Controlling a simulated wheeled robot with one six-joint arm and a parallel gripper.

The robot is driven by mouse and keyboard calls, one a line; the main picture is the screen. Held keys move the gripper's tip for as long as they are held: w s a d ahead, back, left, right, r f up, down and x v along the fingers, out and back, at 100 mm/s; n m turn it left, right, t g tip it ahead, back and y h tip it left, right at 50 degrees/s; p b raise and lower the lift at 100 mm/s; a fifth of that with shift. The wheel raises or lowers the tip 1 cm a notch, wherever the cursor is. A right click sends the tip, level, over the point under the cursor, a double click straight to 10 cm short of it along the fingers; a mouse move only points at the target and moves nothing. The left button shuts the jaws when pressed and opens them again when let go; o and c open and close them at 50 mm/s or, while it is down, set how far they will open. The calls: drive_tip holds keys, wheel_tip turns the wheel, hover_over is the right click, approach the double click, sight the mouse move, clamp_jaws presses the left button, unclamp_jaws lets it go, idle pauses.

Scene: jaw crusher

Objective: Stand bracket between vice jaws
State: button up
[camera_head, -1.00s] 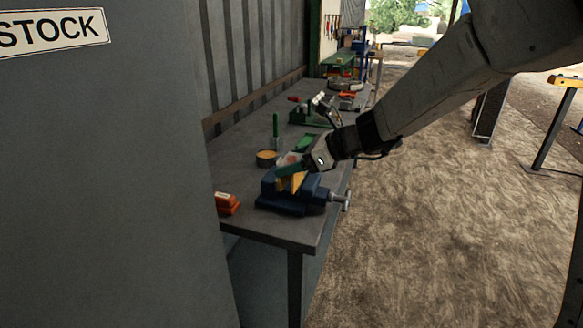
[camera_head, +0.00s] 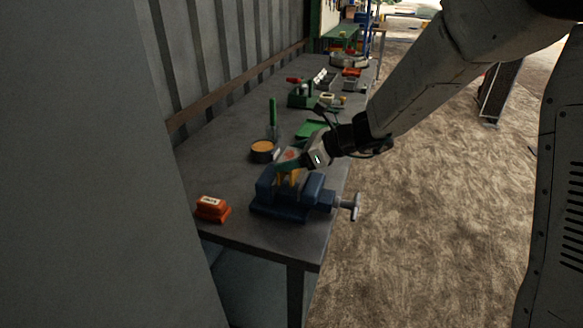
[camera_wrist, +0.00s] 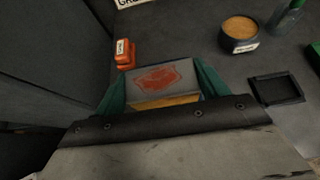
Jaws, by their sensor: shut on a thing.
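The dark blue vice (camera_head: 268,208) stands on the bench near its front end, with its screw handle to the right. In the head view the yellow part of the bracket (camera_head: 289,177) appears at the gap between the vice jaws. Whether it touches the jaws or the vice bed cannot be told. The vice is hidden in the wrist view.
An orange labelled block (camera_head: 212,209) sits left of the vice. A round tin (camera_head: 262,151), a green bottle (camera_head: 273,122) and a green tray (camera_head: 311,129) are behind it. A small black tray (camera_wrist: 276,88) lies right of the gripper. The grey bench (camera_head: 235,170) is clear between these.

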drive_tip(key=shift+f, duration=1.6)
drive_tip(key=o, duration=1.4)
drive_tip(key=shift+f, duration=0.1)
